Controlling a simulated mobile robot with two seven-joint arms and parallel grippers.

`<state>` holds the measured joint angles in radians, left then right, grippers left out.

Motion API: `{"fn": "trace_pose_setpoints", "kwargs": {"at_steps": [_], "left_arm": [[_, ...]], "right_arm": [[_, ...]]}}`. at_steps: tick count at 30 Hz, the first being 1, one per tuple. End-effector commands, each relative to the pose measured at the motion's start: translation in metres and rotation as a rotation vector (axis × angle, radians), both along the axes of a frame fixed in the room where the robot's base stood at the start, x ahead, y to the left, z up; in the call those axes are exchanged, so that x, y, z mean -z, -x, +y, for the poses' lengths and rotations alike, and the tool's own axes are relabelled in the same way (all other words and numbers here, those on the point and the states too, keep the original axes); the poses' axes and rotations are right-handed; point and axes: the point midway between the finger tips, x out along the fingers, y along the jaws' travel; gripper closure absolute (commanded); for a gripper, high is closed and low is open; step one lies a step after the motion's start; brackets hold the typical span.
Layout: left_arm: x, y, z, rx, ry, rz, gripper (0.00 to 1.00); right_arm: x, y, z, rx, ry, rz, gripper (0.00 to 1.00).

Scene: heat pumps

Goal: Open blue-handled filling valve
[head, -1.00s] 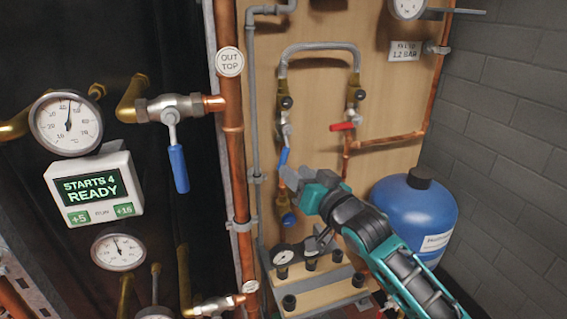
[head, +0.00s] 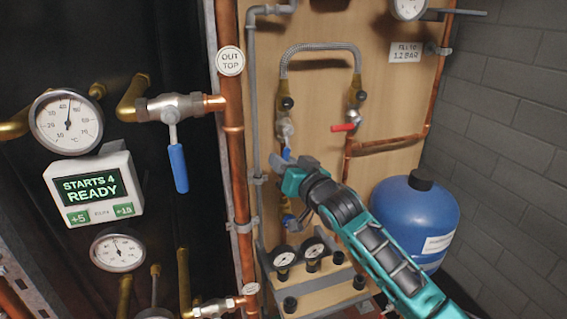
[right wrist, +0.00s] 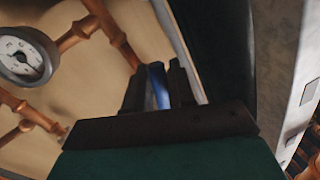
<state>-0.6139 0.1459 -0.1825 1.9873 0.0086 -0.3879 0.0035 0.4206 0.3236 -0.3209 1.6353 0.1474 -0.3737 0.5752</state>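The filling valve (head: 285,130) sits on the wooden board, below the left end of the grey braided hose. Only a small part of its blue handle (head: 287,153) shows in the head view; my right gripper (head: 281,164) hides the rest. In the right wrist view the blue handle (right wrist: 158,86) stands between the two dark fingers, filling the narrow gap, so the right gripper looks shut on it. My left gripper is not in view.
A red-handled valve (head: 345,127) is to the right on the same board. Another blue-handled valve (head: 179,168) hangs left of the copper pipe (head: 232,130). A blue tank (head: 415,215) stands at the right. Small gauges (head: 284,256) sit below my gripper.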

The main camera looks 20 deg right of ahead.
Motion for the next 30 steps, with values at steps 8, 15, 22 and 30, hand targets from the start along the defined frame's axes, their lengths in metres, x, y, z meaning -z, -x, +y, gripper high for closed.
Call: {"fn": "trace_pose_setpoints", "kwargs": {"at_steps": [8,15,22,30], "left_arm": [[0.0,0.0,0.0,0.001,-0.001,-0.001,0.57],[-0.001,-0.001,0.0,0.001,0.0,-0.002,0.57],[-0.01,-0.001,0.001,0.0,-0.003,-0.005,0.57],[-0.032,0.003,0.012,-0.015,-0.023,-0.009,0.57]], "right_arm": [[0.0,0.0,0.0,0.0,0.0,0.0,1.0],[0.0,0.0,0.0,0.0,0.0,0.0,1.0],[-0.003,0.0,-0.003,0.001,0.037,0.0,1.0],[-0.002,0.0,-0.016,0.001,0.24,-0.005,1.0]]}}
